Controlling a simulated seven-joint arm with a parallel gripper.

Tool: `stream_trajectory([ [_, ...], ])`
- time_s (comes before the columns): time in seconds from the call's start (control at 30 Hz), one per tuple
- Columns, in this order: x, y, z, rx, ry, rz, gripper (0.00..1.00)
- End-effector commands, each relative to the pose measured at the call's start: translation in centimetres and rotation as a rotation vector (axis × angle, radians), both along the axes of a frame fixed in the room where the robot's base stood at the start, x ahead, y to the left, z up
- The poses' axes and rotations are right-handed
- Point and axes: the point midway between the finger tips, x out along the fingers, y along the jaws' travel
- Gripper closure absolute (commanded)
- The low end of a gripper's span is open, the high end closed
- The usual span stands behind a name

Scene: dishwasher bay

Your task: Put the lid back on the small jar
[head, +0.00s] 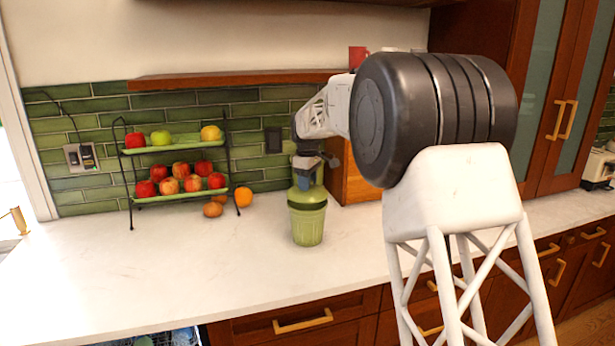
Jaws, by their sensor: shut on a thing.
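The small jar (307,226) is light green with a darker green band near its top. It stands upright on the white counter in the middle of the view. My gripper (306,181) is directly above it, pointing down, and is shut on the lid (307,194), a green piece at the jar's top. The lid is over the jar's mouth; I cannot tell whether it is seated or just above the rim. The fingers and lid are small here, and the gripper hides part of the lid.
A two-tier fruit rack (180,198) with apples stands left of the jar. A wooden box (358,186) is behind right. The counter (150,270) is clear at front left.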

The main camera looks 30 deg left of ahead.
Motion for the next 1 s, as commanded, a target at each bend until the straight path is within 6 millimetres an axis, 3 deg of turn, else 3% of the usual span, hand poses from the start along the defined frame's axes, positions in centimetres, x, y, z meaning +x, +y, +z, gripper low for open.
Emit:
stream_trajectory([
  [0.33,0.0,0.0,-1.5,0.001,-0.001,0.0,1.0],
  [1.0,0.0,0.0,-1.6,0.001,-0.001,0.0,1.0],
])
